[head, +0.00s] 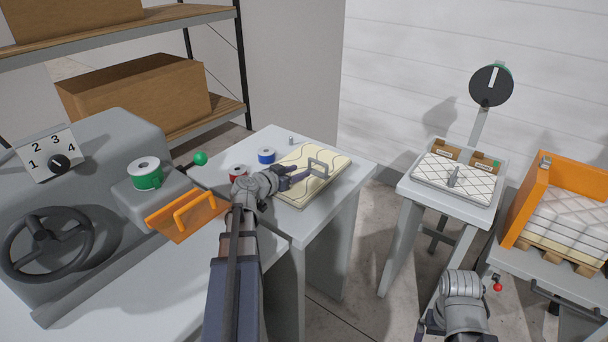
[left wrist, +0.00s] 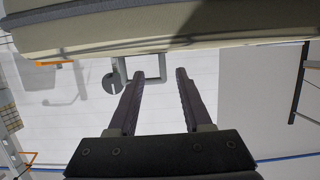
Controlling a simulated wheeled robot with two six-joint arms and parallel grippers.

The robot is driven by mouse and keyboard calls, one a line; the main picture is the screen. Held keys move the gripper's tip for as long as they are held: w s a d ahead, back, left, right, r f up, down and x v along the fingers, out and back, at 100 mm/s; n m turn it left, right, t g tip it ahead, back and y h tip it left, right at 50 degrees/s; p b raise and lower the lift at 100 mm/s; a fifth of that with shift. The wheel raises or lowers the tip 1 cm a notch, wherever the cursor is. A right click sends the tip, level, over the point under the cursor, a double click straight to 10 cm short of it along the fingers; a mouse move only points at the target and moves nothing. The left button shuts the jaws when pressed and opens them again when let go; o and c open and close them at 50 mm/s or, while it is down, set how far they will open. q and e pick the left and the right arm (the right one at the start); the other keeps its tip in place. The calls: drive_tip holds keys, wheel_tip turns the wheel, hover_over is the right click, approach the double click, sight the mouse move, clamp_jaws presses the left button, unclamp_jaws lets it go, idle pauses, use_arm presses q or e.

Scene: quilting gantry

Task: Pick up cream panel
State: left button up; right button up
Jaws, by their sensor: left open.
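The cream panel (head: 297,160), quilted with wavy lines, lies flat on a pale table in the head view. A grey bar handle (head: 319,167) stands on its top. My left gripper (head: 302,176) is open and empty, low over the panel with its fingers pointing at the handle. In the left wrist view the panel (left wrist: 190,25) crosses the top. The handle (left wrist: 149,64) shows by the fingertips (left wrist: 160,74); I cannot tell whether it is between them. My right arm shows at the lower right of the head view, its fingers not clearly visible.
Blue (head: 267,155) and red (head: 238,171) thread spools stand left of the panel. An orange plate with a handle (head: 187,216) lies nearer. A scale stand (head: 450,205) carries a white quilted panel (head: 453,178). An orange-walled pallet (head: 526,200) is at right. Floor separates the tables.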

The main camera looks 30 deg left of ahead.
sight(308, 167)
use_arm(q)
drive_tip(key=x, duration=0.2)
drive_tip(key=b+x, duration=0.1)
drive_tip(key=x, duration=0.1)
drive_tip(key=shift+w+a+f, duration=0.1)
drive_tip(key=shift+w+a, duration=0.15)
drive_tip(key=shift+w+d, duration=0.1)
drive_tip(key=shift+w, duration=0.25)
drive_tip(key=shift+c, duration=0.3)
clamp_jaws()
idle(0.5)
